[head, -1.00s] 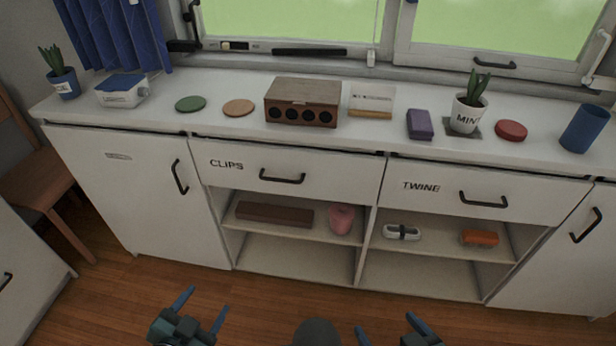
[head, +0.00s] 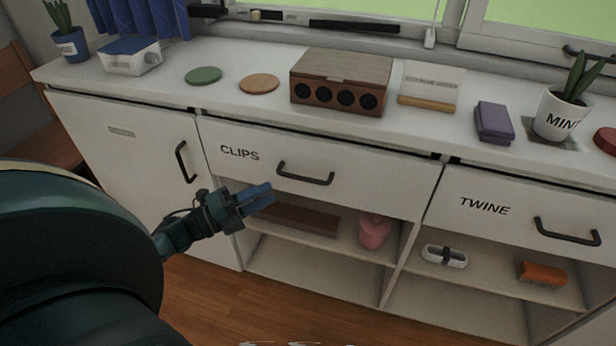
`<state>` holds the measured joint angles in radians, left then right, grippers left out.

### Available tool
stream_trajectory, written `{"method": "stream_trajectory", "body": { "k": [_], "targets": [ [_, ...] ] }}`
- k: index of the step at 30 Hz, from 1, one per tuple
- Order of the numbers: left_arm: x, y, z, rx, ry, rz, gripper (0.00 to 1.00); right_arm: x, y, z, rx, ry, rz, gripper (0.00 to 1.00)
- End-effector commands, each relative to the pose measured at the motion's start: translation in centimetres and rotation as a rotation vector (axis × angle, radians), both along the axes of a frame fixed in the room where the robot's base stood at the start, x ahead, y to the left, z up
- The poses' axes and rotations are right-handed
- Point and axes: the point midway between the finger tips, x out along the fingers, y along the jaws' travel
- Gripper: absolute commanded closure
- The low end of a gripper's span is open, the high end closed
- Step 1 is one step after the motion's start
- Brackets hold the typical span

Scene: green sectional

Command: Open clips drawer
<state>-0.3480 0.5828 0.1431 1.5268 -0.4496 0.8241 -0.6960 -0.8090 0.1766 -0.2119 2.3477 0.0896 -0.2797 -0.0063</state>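The clips drawer (head: 330,196) is a white front marked CLIPS, closed flush in the cabinet below the worktop. Its black bar handle (head: 305,180) runs across the front. My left gripper (head: 271,193) comes in from the left, with its blue fingers pointing right at the drawer's lower left area. The fingertips are left of and a little below the handle and do not hold it. The two fingers show apart by a narrow gap, with nothing between them. My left arm hides the lower left of the view. My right gripper is out of view.
Below the drawer, an open shelf holds a brown box (head: 305,220) and a pink container (head: 374,232). The TWINE drawer (head: 510,212) is closed at right. A left cabinet door has a black handle (head: 185,162). A wooden speaker box (head: 340,80) stands on the worktop above.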

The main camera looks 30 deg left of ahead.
Motion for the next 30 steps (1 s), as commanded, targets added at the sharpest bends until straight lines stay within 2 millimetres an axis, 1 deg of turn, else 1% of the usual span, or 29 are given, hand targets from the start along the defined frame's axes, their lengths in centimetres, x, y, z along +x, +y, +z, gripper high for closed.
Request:
{"method": "stream_trajectory", "body": {
  "k": [1,6,9,13,18,27,30],
  "targets": [
    [1.1,-0.6,0.3,-0.003,-0.004,-0.001,0.67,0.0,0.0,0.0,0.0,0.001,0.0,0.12],
    [4.2,-2.6,0.8,-0.003,-0.003,0.0,0.67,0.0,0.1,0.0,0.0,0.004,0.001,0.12],
    [5.8,-3.6,1.0,-0.003,-0.002,0.0,0.67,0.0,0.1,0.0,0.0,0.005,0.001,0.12],
    [7.3,-4.6,1.2,-0.005,0.0,0.001,0.67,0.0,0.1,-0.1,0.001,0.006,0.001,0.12],
    [8.3,-5.2,1.2,-0.003,0.003,0.002,0.67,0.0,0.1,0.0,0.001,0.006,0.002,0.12],
    [8.5,-5.3,1.2,-0.003,0.003,0.002,0.67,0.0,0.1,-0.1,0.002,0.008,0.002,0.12],
    [8.5,-5.3,1.2,-0.003,0.003,0.002,0.75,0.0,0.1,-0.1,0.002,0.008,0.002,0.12]
  ]
}}
